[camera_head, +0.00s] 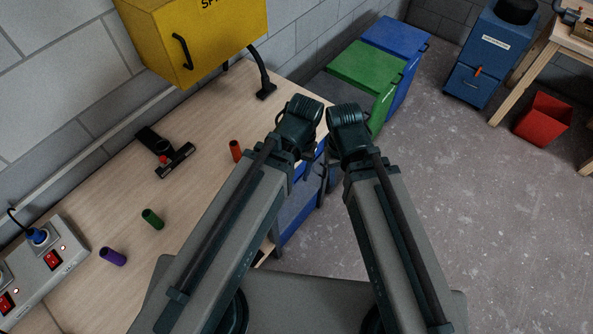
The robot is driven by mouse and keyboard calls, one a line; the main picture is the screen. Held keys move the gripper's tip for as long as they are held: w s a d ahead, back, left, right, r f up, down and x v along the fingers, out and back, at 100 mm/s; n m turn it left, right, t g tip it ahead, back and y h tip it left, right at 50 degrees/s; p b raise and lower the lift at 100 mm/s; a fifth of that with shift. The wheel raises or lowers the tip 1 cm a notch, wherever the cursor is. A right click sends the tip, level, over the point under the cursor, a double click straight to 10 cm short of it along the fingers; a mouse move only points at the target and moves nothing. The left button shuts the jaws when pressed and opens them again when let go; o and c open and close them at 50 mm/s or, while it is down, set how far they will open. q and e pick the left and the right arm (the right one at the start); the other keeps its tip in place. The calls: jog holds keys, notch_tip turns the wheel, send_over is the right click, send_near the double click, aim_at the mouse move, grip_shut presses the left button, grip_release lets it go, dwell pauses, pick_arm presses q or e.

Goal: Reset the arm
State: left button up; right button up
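My two arms come in from the bottom of the head view and reach up side by side, the left one over the workbench edge and the right one over the floor. Each ends in a dark rounded joint housing, and the two housings are close together with a narrow gap. No gripper fingers show at either arm, and I see nothing held. The wooden workbench (100,210) runs along the left.
A power strip (45,265) with red switches lies at the bench's left. A black clamp-like tool (172,160) lies near the wall. A yellow cabinet (215,45) hangs above. Green (365,75) and blue bins (400,45) stand beyond the bench.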

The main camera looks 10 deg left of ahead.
pick_arm(q)
jog(key=shift+s+d+m, duration=0.35)
jog(key=shift+s+m, duration=0.05)
jog(key=shift+m, duration=0.4)
notch_tip(320, 180, down, 10)
jog(key=b, duration=0.9)
jog(key=shift+b, duration=0.4)
jog(key=shift+r, duration=0.25)
jog(key=shift+c, duration=0.3)
